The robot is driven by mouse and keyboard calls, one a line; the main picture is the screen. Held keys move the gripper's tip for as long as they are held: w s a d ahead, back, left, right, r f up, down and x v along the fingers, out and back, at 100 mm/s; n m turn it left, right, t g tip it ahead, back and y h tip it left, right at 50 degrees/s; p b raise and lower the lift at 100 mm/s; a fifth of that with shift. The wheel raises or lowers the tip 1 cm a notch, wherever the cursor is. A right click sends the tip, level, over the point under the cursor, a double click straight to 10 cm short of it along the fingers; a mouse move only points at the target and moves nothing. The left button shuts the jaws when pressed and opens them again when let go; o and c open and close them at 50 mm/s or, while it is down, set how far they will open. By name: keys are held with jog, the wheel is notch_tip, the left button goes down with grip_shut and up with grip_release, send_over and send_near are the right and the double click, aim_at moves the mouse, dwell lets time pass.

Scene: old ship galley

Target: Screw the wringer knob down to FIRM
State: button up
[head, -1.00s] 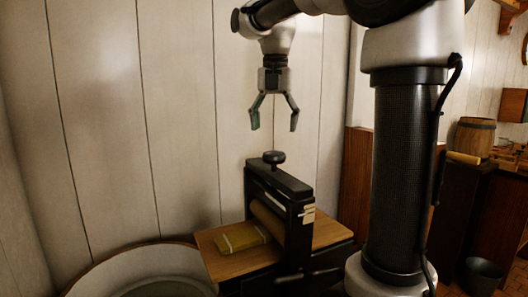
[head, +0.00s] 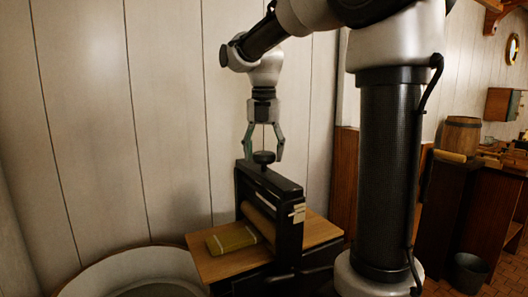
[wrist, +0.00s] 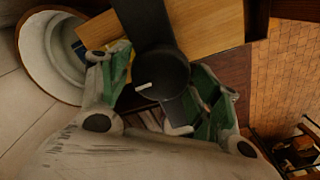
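The wringer (head: 287,232) is a black frame with a wooden roller, standing across a wooden board (head: 318,229). Its round black knob (head: 264,157) sits on a short stem on top of the frame. In the wrist view the knob (wrist: 160,77) is a dark disc with a pale mark on it. My gripper (head: 263,157) points straight down above the wringer, with its fingers apart on either side of the knob. In the wrist view my gripper (wrist: 155,95) has its green-padded fingers spread, with gaps to the knob. I cannot read any FIRM marking; small pale labels (head: 299,213) are on the frame's side.
A folded yellow cloth (head: 231,238) lies on the board left of the roller. A round tub (head: 140,266) stands at lower left. The plank wall (head: 180,120) is close behind. A barrel (head: 461,135) and a bucket (head: 469,270) are at right.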

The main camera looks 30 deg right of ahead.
jog(key=c, duration=0.4)
jog(key=shift+c, duration=0.2)
jog(key=shift+m, duration=0.3)
